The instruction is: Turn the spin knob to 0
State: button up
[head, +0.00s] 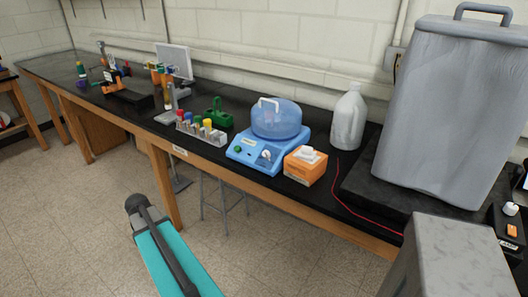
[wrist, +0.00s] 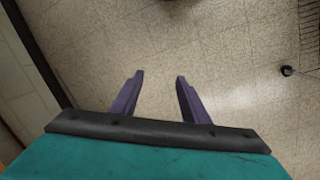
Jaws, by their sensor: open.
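A blue centrifuge-like device (head: 240,152) with a translucent domed lid and white handle stands on the black bench in the head view. Its sloped front has a round pale knob (head: 266,155) towards the right and a green button to the left. The knob's pointer and marks are too small to read. My gripper (wrist: 160,76) is open and empty in the wrist view, with two purple fingers apart above the bare floor. In the head view my teal arm is low in front of the bench, away from the device; the fingers cannot be made out there.
An orange box (head: 305,167) stands close to the device's right, with a white jug (head: 348,118) behind. A tube rack (head: 203,131) and a green holder (head: 217,114) are to the left. A stool (head: 223,192) stands below the bench edge. The floor in front is open.

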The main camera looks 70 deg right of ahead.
jog(key=s+d+r+m+h+b, duration=0.1)
jog(key=s+d+r+m, duration=0.2)
jog(key=d+r, duration=0.7)
jog(key=s+d+r+m+h, duration=0.1)
jog(key=s+d+r+m, duration=0.15)
jog(key=d+r, duration=0.65)
jog(key=s+d+r+m, duration=0.2)
jog(key=s+d+r, duration=0.55)
jog(key=r, duration=0.35)
jog(key=m+h, duration=0.2)
jog(key=m, duration=0.1)
send_near(266, 152)
jog(key=s+v, duration=0.1)
jog(key=v, duration=0.4)
jog(key=shift+w+r+b, duration=0.35)
jog(key=shift+b, duration=0.1)
jog(key=shift+w+p+x, duration=0.15)
jog(key=shift+p+x, duration=0.45)
jog(key=shift+x, duration=2.85)
jog(key=shift+w+p+x, duration=0.1)
jog(key=shift+p+x, duration=0.45)
jog(key=shift+x, duration=2.9)
jog(key=shift+a+f, duration=0.1)
